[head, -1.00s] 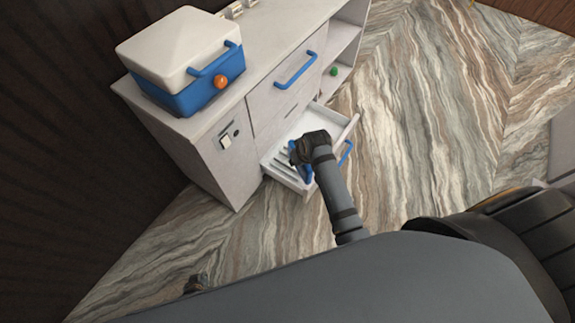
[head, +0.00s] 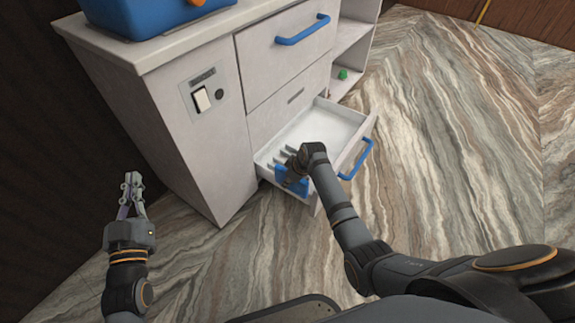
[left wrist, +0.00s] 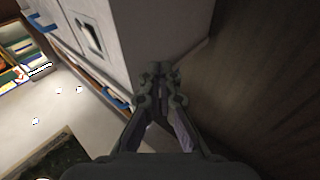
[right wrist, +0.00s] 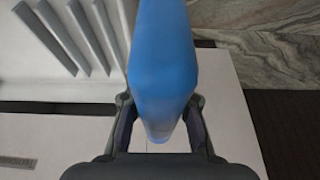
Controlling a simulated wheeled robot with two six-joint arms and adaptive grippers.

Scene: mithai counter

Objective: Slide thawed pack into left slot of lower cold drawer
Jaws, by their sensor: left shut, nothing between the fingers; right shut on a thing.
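The blue pack (head: 291,181) is at the near left end of the open lower drawer (head: 328,124), beside the grey dividers (head: 287,155). My right gripper (head: 298,167) reaches down into the drawer and is shut on the pack. In the right wrist view the pack (right wrist: 163,60) stands between the fingers, with the dividers (right wrist: 75,38) to its left, apart from it. How deep the pack sits is hidden. My left gripper (head: 132,183) is shut and empty, left of the cabinet; it also shows in the left wrist view (left wrist: 158,72).
The cabinet (head: 203,160) has a shut upper drawer with a blue handle (head: 303,30) and a switch panel (head: 202,97). The lower drawer's blue handle (head: 357,160) sticks out on the right. A blue cooler box (head: 150,15) stands on top. The floor at right is clear.

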